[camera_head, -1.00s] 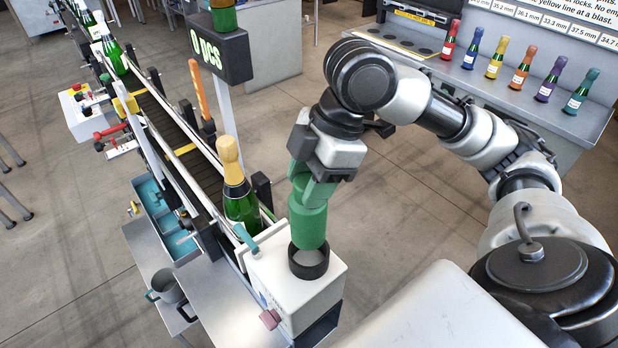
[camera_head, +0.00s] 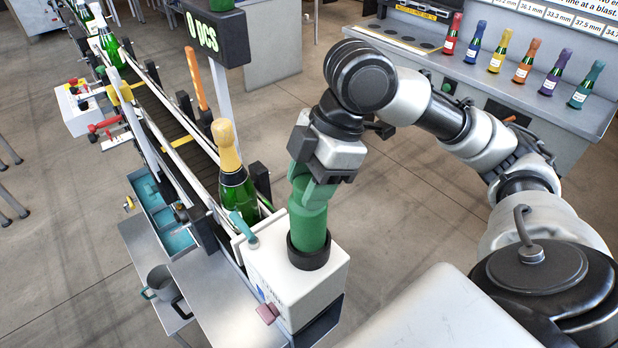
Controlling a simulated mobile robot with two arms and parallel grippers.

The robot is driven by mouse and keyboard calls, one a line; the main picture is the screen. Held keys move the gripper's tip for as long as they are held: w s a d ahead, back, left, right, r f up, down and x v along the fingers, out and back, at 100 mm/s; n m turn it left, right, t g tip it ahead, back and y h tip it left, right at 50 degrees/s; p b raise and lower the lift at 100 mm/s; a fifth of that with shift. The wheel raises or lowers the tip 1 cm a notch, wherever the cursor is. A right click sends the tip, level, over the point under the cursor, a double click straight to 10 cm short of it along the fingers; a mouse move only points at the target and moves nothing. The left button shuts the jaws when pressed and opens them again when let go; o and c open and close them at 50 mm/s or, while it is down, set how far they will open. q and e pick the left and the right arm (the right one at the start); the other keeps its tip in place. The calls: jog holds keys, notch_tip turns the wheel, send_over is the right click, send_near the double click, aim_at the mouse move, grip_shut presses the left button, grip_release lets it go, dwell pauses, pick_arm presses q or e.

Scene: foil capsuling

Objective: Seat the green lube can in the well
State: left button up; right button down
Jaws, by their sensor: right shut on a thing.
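The green lube can (camera_head: 308,229) stands upright with its lower end inside the dark ring of the well (camera_head: 309,258). The well is on top of the white box (camera_head: 290,285) at the near end of the conveyor. My right gripper (camera_head: 312,184) is above the well and shut on the can's upper part. The can's bottom is hidden by the ring, so I cannot tell whether it touches the well floor. My left gripper is not in view.
A gold-topped green bottle (camera_head: 234,170) stands on the conveyor (camera_head: 170,122) close to the left of the can. A grey mug (camera_head: 165,287) is on a lower shelf. Several coloured bottles (camera_head: 522,62) line the bench at the back right.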

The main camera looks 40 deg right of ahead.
jog(key=shift+f+b, duration=1.3)
jog(key=shift+f, duration=1.05)
jog(key=c, duration=0.5)
grip_release()
jog(key=v, duration=1)
jog(key=shift+r, duration=0.35)
jog(key=shift+d, duration=0.1)
